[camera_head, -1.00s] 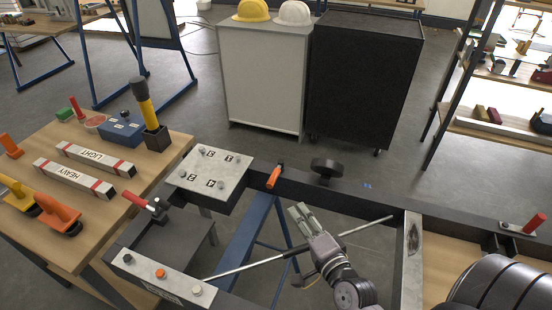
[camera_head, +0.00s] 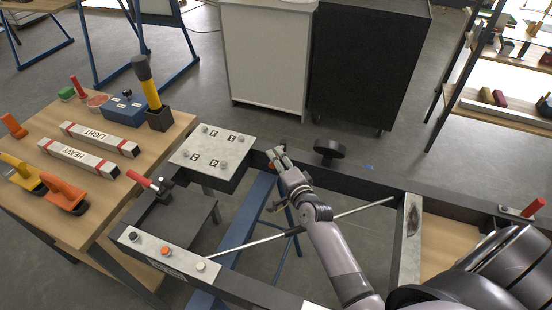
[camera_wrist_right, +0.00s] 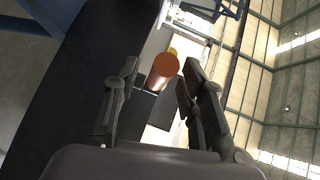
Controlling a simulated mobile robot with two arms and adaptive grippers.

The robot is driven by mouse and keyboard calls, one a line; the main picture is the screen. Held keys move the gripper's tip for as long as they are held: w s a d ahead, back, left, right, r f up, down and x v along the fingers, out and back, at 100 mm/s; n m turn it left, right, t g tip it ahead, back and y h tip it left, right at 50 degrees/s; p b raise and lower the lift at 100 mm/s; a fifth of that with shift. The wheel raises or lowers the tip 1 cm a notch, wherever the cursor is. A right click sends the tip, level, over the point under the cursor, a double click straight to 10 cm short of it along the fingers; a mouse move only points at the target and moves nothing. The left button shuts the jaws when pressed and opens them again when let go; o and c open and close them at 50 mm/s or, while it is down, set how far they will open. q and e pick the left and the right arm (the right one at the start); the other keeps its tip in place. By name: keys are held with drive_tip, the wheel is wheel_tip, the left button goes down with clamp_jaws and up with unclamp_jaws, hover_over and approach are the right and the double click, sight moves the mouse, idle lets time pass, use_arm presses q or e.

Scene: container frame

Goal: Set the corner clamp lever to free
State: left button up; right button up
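An orange lever handle stands at the far beam of the dark frame, right of the numbered plate (camera_head: 212,150). In the right wrist view the orange handle (camera_wrist_right: 163,70) lies between my fingers, seen nearly end-on. My right gripper (camera_head: 276,157) is at this handle and mostly hides it in the head view. Its fingers are apart, with gaps visible beside the handle. Red-handled levers stand at the frame's left corner (camera_head: 143,182) and right end (camera_head: 534,207). I cannot tell which handle is the corner clamp's. My left gripper is not in view.
A black round knob (camera_head: 329,149) stands on the far beam right of my gripper. A thin metal rod (camera_head: 240,246) crosses the frame's opening below my arm. The wooden table (camera_head: 90,214) at left holds bars and tools. A dark cabinet (camera_head: 368,65) stands behind.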

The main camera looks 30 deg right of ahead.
drive_tip(key=shift+w+f, duration=0.1)
drive_tip(key=shift+w, duration=0.65)
drive_tip(key=shift+c, duration=0.4)
clamp_jaws()
